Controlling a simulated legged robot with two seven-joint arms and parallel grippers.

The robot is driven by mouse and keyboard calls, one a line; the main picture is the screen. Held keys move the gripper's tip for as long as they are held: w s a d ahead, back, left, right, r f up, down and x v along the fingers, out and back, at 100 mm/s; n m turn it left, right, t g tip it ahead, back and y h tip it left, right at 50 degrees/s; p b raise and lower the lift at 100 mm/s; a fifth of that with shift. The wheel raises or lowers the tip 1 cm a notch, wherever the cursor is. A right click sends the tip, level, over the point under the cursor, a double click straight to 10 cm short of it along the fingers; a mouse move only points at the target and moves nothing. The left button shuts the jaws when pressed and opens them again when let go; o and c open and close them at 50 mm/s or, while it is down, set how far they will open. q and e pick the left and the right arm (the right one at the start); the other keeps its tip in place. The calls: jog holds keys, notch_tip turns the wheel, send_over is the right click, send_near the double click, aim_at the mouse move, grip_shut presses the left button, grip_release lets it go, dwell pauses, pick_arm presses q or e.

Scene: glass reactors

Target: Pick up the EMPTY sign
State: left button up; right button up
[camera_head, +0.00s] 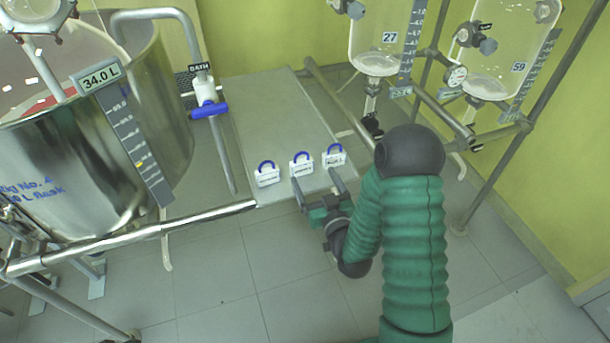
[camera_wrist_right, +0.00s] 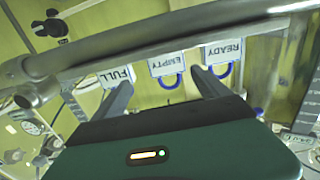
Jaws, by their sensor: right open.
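The EMPTY sign (camera_wrist_right: 167,65) is a small white plate with a blue loop, the middle of three signs. In the head view it is the middle sign (camera_head: 301,168), standing at the near end of a grey shelf. My right gripper (camera_head: 315,179) is open just in front of the shelf edge. In the wrist view its two fingers (camera_wrist_right: 160,80) point toward the signs, one on either side of the EMPTY sign, with nothing held. The sign's blue loop shows between them. My left gripper is not in view.
The FULL sign (camera_wrist_right: 115,77) and READY sign (camera_wrist_right: 222,52) stand close on either side. The grey shelf (camera_head: 275,115) is bare behind them. A steel vessel (camera_head: 90,150) stands left, with a metal rail (camera_head: 205,217) in front. Glass vessels (camera_head: 378,45) hang at the back right.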

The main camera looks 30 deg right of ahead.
aim_at(304, 166)
jog(key=w, duration=0.6)
jog(key=shift+a+r+b, duration=0.2)
jog(key=shift+r+b, duration=0.1)
jog(key=shift+w+d+f, duration=0.15)
jog(key=shift+w+d, duration=0.05)
jog(key=shift+d, duration=0.25)
jog(key=c, duration=0.3)
jog(key=shift+a, duration=0.3)
jog(key=c, duration=0.7)
jog(key=shift+d, duration=0.1)
jog(key=c, duration=0.5)
jog(key=shift+o, duration=0.2)
jog(key=shift+s+d, duration=0.1)
